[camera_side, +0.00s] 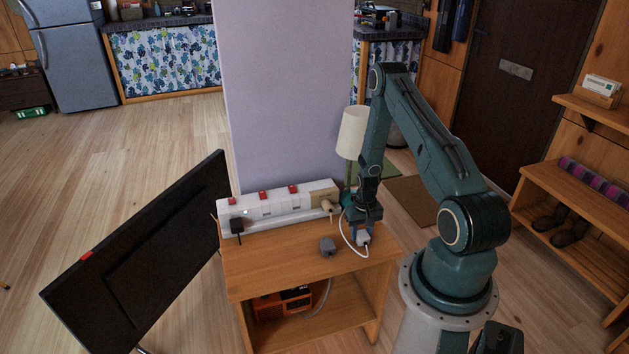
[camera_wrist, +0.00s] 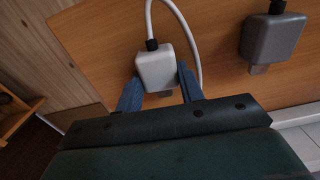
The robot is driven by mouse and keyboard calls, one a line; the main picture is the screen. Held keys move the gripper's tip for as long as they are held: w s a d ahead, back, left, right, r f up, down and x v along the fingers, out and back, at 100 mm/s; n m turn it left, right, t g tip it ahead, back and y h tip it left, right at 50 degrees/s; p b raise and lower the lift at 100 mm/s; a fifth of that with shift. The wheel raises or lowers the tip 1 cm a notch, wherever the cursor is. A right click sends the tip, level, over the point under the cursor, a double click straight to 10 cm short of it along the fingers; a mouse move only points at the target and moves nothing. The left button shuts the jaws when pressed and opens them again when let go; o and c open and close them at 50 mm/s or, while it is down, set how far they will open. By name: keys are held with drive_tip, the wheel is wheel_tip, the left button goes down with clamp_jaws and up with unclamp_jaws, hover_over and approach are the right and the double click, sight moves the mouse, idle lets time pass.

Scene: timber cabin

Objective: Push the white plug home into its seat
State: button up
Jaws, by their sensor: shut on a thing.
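The white plug (camera_side: 363,239) is between the fingers of my gripper (camera_side: 361,229), over the right part of the small wooden table. In the wrist view, the white plug (camera_wrist: 155,68) sits between the two blue fingers of my gripper (camera_wrist: 159,82), which are shut on its sides. Its white cord leaves the far end through a black collar, and the metal prongs point back toward my wrist. I cannot tell whether it touches the table. The white power strip (camera_side: 280,212) with red switches stands at the table's back, left of my gripper and apart from the plug.
A grey plug (camera_side: 327,246) lies on the table (camera_side: 290,265), left of my gripper. A black plug (camera_side: 237,226) and a beige plug (camera_side: 326,206) are at the strip's ends. A lamp (camera_side: 353,132) stands behind my gripper. A black panel (camera_side: 150,250) leans at the left.

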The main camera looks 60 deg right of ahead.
sight(268, 221)
drive_tip(key=shift+r, duration=0.15)
wheel_tip(268, 221, up, 20)
idle(1.0)
idle(0.5)
drive_tip(key=shift+n, duration=0.3)
drive_tip(key=w+a+f, duration=0.5)
drive_tip(key=w, duration=0.3)
drive_tip(key=w+a+f, duration=0.5)
drive_tip(key=w+f, duration=0.1)
drive_tip(key=w, duration=0.2)
drive_tip(key=w+a+f, duration=0.4)
drive_tip(key=w+f, duration=0.2)
drive_tip(key=w, duration=0.2)
drive_tip(key=shift+a+f, duration=0.25)
drive_tip(key=shift+a, duration=0.15)
drive_tip(key=shift+d, duration=0.15)
drive_tip(key=shift+w+d, duration=2.15)
drive_tip(key=shift+w+d, duration=0.9)
drive_tip(key=shift+w, duration=0.05)
